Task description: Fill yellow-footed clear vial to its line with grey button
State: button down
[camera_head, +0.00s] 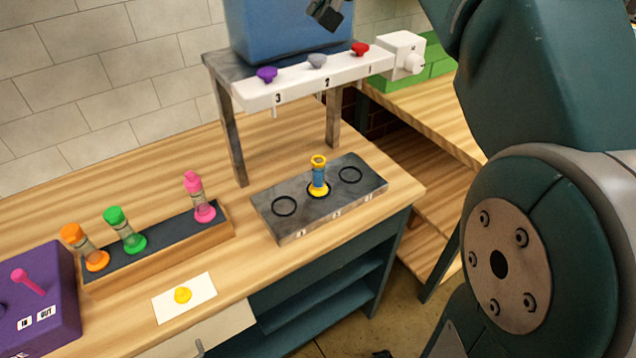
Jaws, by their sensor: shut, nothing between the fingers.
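The yellow-footed vial (319,177) stands upright on the middle ring of the grey plate (262,207), under the dispenser. It has a yellow rim and looks blue inside; I cannot make out its line or the exact liquid level. The grey button (317,61) is on the white dispenser bar (345,73), above the number 2, between a purple button (267,74) and a red button (360,48). My gripper (324,14) is at the top edge, partly cut off, in front of the blue tank (270,30) and above the grey button. It is shut and empty, apart from the button.
A rack (160,258) at left holds orange, green and pink capped vials. A yellow stopper (183,295) lies on a white card (205,286). A purple box (40,300) with a pink lever is at lower left. A white knob unit (398,50) adjoins the bar.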

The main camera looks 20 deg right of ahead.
aim_at(318, 58)
jog(key=shift+r, duration=0.1)
notch_tip(318, 58, up, 4)
jog(key=shift+f, duration=0.25)
jog(key=shift+f, duration=0.1)
jog(key=shift+f, duration=4.3)
jog(key=shift+f, duration=0.1)
jog(key=shift+f, duration=0.25)
